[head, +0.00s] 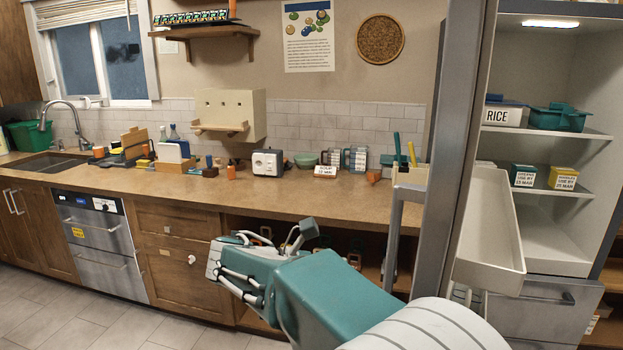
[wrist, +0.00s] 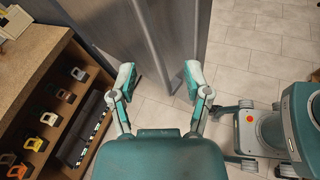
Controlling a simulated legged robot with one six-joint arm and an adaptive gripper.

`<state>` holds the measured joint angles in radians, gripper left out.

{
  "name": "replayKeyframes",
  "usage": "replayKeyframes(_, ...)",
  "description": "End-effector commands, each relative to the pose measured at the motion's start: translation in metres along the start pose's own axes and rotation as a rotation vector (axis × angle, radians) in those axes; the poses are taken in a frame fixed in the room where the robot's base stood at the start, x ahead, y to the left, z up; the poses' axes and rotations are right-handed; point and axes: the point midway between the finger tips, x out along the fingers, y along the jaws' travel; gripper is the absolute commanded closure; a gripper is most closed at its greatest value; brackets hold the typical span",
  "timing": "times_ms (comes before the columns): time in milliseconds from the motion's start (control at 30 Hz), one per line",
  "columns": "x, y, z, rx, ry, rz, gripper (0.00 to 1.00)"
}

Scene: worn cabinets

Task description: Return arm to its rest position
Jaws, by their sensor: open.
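My gripper (wrist: 159,79) shows in the wrist view with its two fingers wide apart and nothing between them. Both fingertips point toward a grey steel door (wrist: 150,35) just ahead. I cannot tell whether they touch it. In the head view my teal arm (head: 335,295) reaches from the lower right toward the middle, in front of the wooden counter (head: 130,192). The fingers are hard to make out in the head view.
The fridge (head: 545,205) stands open at right, with food boxes on its shelves. Its door (head: 455,150) rises beside my arm.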

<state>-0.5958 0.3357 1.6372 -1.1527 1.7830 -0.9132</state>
Motion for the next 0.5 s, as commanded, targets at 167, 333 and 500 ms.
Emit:
replayKeyframes(167, 0.040, -0.037, 0.015, 0.153, 0.182, -0.076, 0.37)
replayKeyframes(333, 0.074, -0.088, 0.020, 0.381, 0.403, -0.187, 0.37)
replayKeyframes(500, 0.085, -0.136, 0.015, 0.644, 0.601, -0.314, 0.37)
